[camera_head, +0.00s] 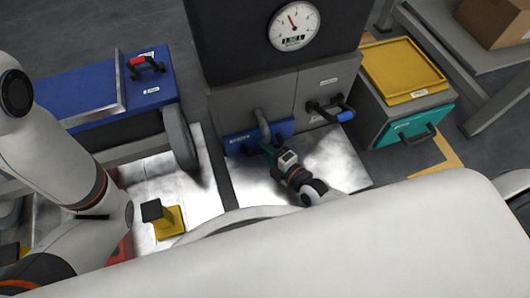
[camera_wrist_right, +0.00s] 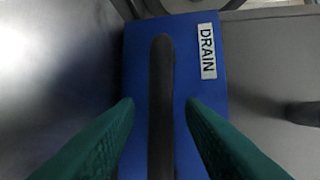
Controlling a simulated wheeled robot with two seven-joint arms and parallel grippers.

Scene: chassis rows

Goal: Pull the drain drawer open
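The drain drawer (camera_head: 284,128) has a blue front low on the grey cabinet and looks shut. In the right wrist view its blue front (camera_wrist_right: 185,80) carries a white DRAIN label (camera_wrist_right: 207,50) and a dark bar handle (camera_wrist_right: 161,110). My right gripper (camera_head: 268,150) is at the drawer front. Its green fingers (camera_wrist_right: 160,108) are open, one on each side of the bar, with blue gaps between finger and bar. I cannot tell how deep the bar lies between them. The gripper partly hides the front in the head view.
A grey pipe (camera_head: 262,121) comes down at the drawer's top. A black handle with a blue end (camera_head: 345,115) juts out on the right. A teal-fronted drawer unit (camera_head: 403,127) stands further right, a blue cart (camera_head: 80,93) at left.

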